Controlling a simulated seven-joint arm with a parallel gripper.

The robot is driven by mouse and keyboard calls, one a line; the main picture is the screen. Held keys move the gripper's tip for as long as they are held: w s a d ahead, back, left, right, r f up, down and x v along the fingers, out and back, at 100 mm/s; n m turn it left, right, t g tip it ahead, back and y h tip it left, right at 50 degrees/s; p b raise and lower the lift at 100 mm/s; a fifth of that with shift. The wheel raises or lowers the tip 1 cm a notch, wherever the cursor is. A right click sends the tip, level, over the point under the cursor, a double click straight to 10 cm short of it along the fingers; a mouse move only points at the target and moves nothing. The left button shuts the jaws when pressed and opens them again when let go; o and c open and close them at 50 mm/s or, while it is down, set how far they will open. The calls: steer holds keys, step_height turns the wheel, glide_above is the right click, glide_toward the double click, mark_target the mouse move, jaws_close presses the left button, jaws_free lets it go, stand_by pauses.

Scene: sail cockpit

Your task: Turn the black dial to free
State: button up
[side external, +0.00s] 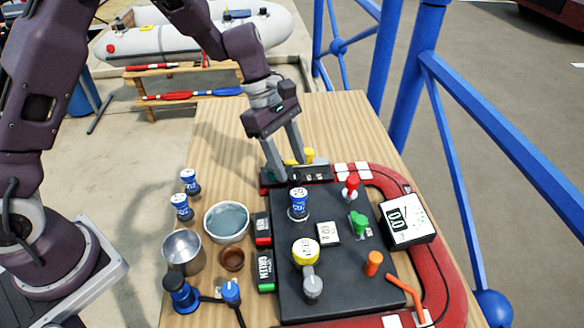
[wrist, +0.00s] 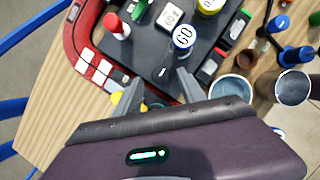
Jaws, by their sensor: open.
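My gripper (side external: 290,168) is open and empty, pointing down at the far end of the control board. Its fingers stand at a low black unit (side external: 319,175) with a yellow part (side external: 309,156). In the wrist view the open fingertips (wrist: 158,88) flank a dark area just past the board's edge. I cannot clearly make out the black dial or its "free" mark; the fingers and gripper body cover part of that spot. The dark board (side external: 340,270) carries a blue-and-white knob (side external: 298,203), close in front of the fingers.
The board also bears a red knob (side external: 351,187), a green knob (side external: 358,222), a yellow-topped knob (side external: 305,252) and an orange knob (side external: 373,263). A white display box (side external: 407,219) sits at right. Bowls (side external: 226,222) and small cans stand left. The wooden table (side external: 330,115) is clear behind.

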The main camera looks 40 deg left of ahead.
steer(key=shift+x, duration=1.15)
jaws_close()
steer(key=shift+m, duration=0.4)
steer(key=m+g, duration=0.1)
steer(key=m, duration=0.1)
steer(key=m+g, duration=0.1)
steer(key=m, duration=0.2)
steer(key=shift+w+m+y, duration=0.2)
steer(key=shift+m+y, duration=0.1)
steer(key=m+g, duration=0.1)
steer(key=m, duration=0.1)
steer(key=m+y, duration=0.1)
steer(key=m, duration=0.2)
steer(key=shift+d+g+y, duration=0.1)
steer(key=shift+g+y, duration=0.2)
steer(key=shift+g, duration=0.1)
steer(key=shift+m, duration=0.4)
jaws_free()
